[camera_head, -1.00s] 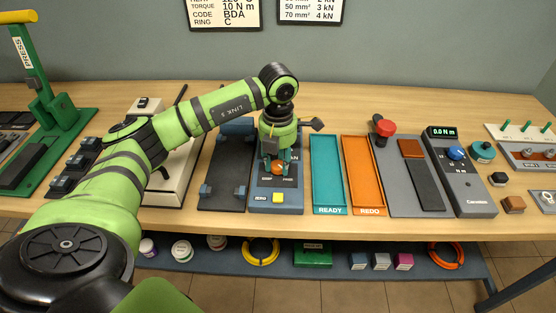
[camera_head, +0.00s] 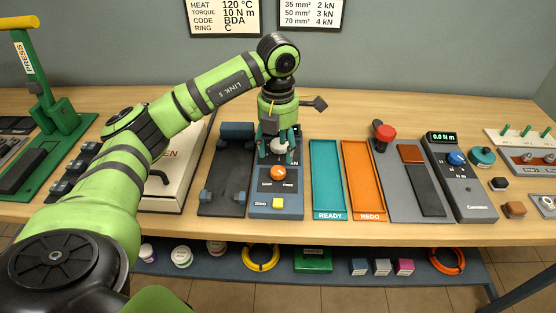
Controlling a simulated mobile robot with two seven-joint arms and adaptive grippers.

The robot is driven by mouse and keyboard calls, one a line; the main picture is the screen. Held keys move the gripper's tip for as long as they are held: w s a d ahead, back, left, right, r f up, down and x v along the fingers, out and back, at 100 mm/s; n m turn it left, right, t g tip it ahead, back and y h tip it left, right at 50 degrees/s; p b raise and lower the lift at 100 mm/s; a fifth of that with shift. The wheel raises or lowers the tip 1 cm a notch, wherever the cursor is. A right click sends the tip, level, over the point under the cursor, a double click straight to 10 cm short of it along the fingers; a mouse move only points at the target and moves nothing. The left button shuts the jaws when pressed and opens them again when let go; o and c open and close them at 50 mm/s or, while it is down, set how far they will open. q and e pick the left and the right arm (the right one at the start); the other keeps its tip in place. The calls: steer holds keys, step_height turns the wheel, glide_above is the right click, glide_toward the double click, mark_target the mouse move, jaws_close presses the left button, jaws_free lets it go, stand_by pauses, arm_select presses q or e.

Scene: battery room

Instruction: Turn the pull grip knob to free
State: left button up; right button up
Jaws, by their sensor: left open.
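The pull grip knob is an orange round knob (camera_head: 278,173) on a dark blue-grey panel (camera_head: 263,211). It has two small labels below it; the right one seems to read FREE. Which label the knob points to is too small to tell. My left gripper (camera_head: 279,155) points down just behind the knob, open, with its fingers to either side of a whitish round part (camera_head: 279,147). I cannot tell whether they touch that part. The knob is fully uncovered and apart from the fingers. My right gripper is out of view.
A yellow button (camera_head: 276,202) sits in front of the knob. A dark fixture (camera_head: 224,178) stands left of the panel; a teal READY tray (camera_head: 328,180) and an orange REDO tray (camera_head: 362,180) lie right. A red knob (camera_head: 385,132) stands further right.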

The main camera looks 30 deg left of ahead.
arm_select(q)
step_height(320, 180, up, 5)
steer(key=shift+r, duration=0.1)
stand_by(0.7)
